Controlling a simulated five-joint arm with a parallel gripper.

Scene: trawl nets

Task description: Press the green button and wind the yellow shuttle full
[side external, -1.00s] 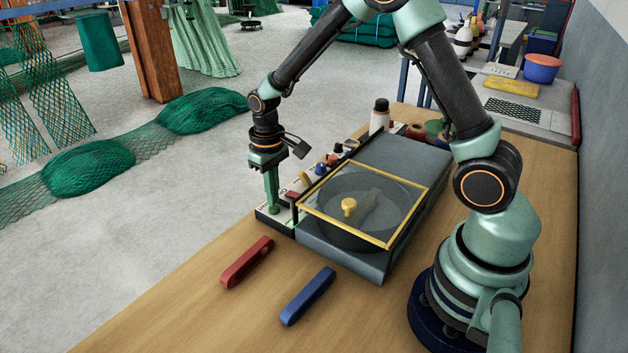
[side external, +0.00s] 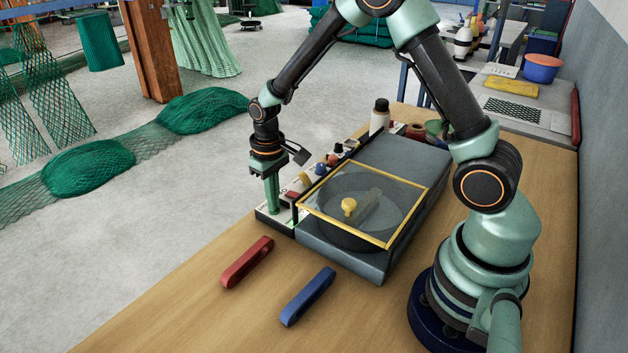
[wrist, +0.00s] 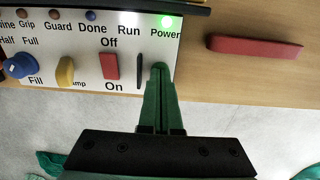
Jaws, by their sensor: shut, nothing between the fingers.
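My gripper (side external: 274,208) is shut and empty, pointing down at the front end of the control panel (side external: 262,214). In the wrist view its green fingertips (wrist: 160,68) are at the panel, right of a black upright bar (wrist: 138,70) and below the "Power" label. A green button is not visible apart from the fingers; the tips may cover it. The green power lamp (wrist: 167,22) is lit. The winding machine (side external: 345,250) has a yellow-framed clear guard (side external: 346,243) lying over its round plate.
A red shuttle-like piece (side external: 247,262) and a blue one (side external: 307,296) lie on the wooden table. The panel has a red On/Off switch (wrist: 110,68), a yellow lever (wrist: 65,71) and a blue Fill knob (wrist: 19,66).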

